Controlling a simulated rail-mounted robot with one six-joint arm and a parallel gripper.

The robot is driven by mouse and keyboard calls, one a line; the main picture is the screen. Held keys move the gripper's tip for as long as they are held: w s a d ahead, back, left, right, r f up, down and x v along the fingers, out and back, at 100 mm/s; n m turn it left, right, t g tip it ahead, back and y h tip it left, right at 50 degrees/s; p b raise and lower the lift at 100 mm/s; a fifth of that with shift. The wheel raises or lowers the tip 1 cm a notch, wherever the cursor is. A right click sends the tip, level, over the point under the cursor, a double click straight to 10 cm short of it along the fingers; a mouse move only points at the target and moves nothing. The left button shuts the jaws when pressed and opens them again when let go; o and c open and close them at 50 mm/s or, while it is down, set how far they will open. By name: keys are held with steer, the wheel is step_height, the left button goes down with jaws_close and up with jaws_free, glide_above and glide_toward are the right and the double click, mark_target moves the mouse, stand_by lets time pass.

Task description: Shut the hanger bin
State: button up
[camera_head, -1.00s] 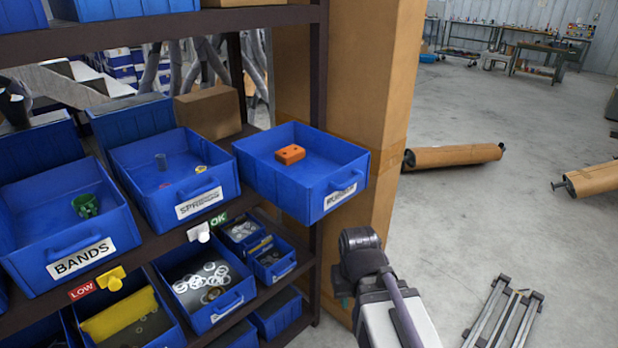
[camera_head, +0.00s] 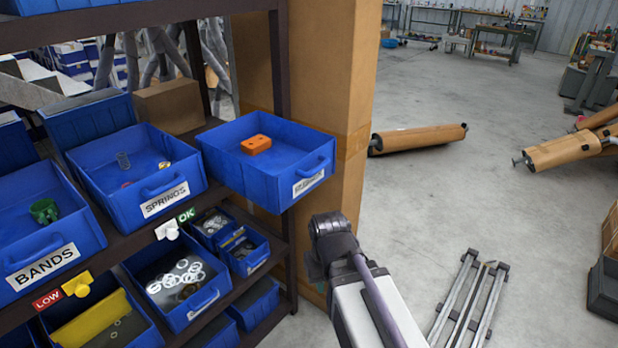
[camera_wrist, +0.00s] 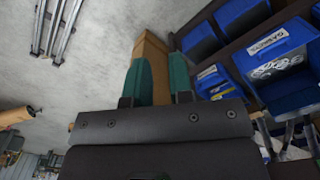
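A blue bin (camera_head: 240,185) holding one orange block (camera_head: 256,144) sticks out over the front of the shelf at its right end. Its white label (camera_head: 308,182) is too blurred to read, so I cannot confirm that it is the hanger bin. Its front handle (camera_head: 318,168) faces right and toward me. My gripper (camera_wrist: 159,65) shows two teal fingers spread apart with nothing between them in the wrist view. In the head view my wrist is below and to the right of this bin, apart from it, and the fingers are mostly hidden.
The SPRINGS bin (camera_head: 130,160) and BANDS bin (camera_head: 45,235) stand to the left on the same shelf. Smaller bins with rings (camera_head: 175,280) sit below. A tall cardboard box (camera_head: 350,90) stands right behind the shelf's end. Open floor lies to the right, with brown rolls (camera_head: 420,140).

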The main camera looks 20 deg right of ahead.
steer(key=d+m, duration=0.1)
steer(key=d, duration=0.4)
steer(key=w+d+m+y, duration=0.1)
steer(key=d, duration=0.1)
steer(key=shift+d+m, duration=0.2)
steer(key=shift+m, duration=0.1)
jaws_close()
steer(key=w+d+r+m+t+y, duration=0.45)
steer(key=w+r+t, duration=0.2)
steer(key=r, duration=0.25)
steer(key=w+d+r+m+t+y, duration=0.4)
steer(key=w+d+r+t+y, duration=0.1)
steer(key=r+t, duration=0.3)
steer(key=x, duration=1.4)
steer(key=shift+w, duration=0.2)
